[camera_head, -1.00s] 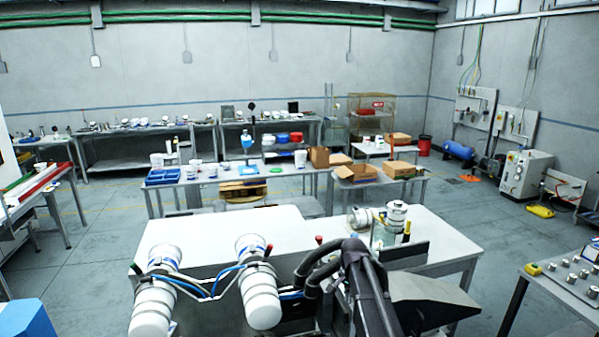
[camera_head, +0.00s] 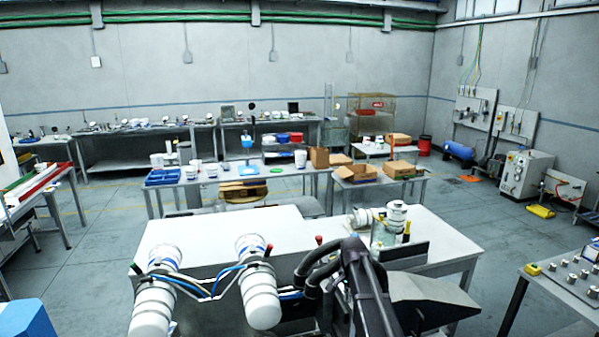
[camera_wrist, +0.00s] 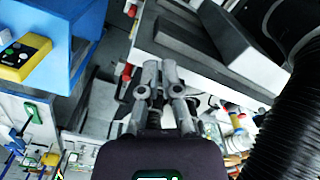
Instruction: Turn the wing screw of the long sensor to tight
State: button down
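My gripper (camera_wrist: 160,68) shows in the wrist view with its two grey fingers pointing away from the camera. The fingertips look close together, but I cannot tell whether they are fully shut. Nothing can be made out between them. I cannot pick out the long sensor or its wing screw in either view. In the head view, my gripper cannot be made out.
A white-topped table (camera_head: 215,228) stands just ahead. A blue box (camera_wrist: 50,25) with a yellow control box (camera_wrist: 25,57) fills the wrist view's upper left. A thick black ribbed hose (camera_wrist: 285,125) runs down its right. Open floor (camera_head: 95,235) lies left of the table.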

jog(key=shift+w+a, duration=0.6)
jog(key=shift+w, duration=0.1)
dwell(0.6)
jog(key=shift+s+a, duration=0.15)
jog(key=shift+a, duration=0.25)
dwell(0.6)
notch_tip(320, 180, up, 6)
jog(key=p, duration=0.6)
jog(key=shift+d+n, duration=0.15)
jog(key=shift+n, duration=0.15)
jog(key=d+n, duration=0.1)
jog(key=n, duration=0.2)
jog(key=s+d+n, duration=0.1)
jog(key=d+n, duration=0.1)
jog(key=n, duration=0.2)
jog(key=d+r+n+p, duration=0.1)
jog(key=d+n, duration=0.1)
jog(key=n, duration=0.2)
jog(key=shift+s, duration=0.3)
jog(key=shift+f, duration=0.15)
dwell(0.4)
